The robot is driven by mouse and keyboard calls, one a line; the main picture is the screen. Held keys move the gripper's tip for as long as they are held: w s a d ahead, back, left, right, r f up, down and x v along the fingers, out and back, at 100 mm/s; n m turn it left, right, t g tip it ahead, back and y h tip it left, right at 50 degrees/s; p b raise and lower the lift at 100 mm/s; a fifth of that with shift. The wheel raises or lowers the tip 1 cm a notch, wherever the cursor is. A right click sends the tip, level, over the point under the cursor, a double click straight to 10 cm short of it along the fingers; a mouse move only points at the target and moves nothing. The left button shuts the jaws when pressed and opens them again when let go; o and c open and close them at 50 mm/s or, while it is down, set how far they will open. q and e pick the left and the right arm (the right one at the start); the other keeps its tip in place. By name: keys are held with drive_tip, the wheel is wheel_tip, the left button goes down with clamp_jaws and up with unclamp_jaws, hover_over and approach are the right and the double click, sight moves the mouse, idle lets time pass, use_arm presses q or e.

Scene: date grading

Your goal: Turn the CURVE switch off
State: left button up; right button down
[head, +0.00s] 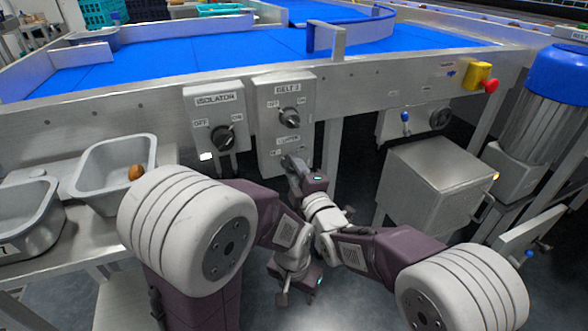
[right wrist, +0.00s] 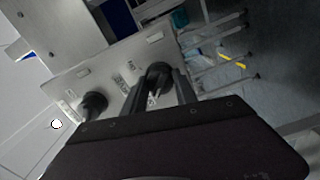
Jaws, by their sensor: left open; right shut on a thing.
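The CURVE switch is the lower dial on the grey BELT 3 panel (head: 267,128) in the head view, under a small label (head: 288,140); my right gripper mostly hides it. My right gripper (head: 292,166) is at this dial. In the right wrist view its fingers (right wrist: 174,88) are shut on a black round knob (right wrist: 158,71). The knob's exact pointer direction is hidden. My left gripper (head: 283,296) is open and empty, low in front of the panel, above the floor.
The BELT 3 knob (head: 289,117) sits just above, and the ISOLATOR knob (head: 222,137) is on a separate box to the left. A tray (head: 90,165) with a date is further left. A steel box (head: 435,172) stands right. Blue belts run behind.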

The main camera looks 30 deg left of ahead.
drive_tip(key=c, duration=1)
unclamp_jaws()
drive_tip(key=shift+o, duration=0.2)
drive_tip(key=b+v, duration=0.2)
drive_tip(key=v, duration=0.7)
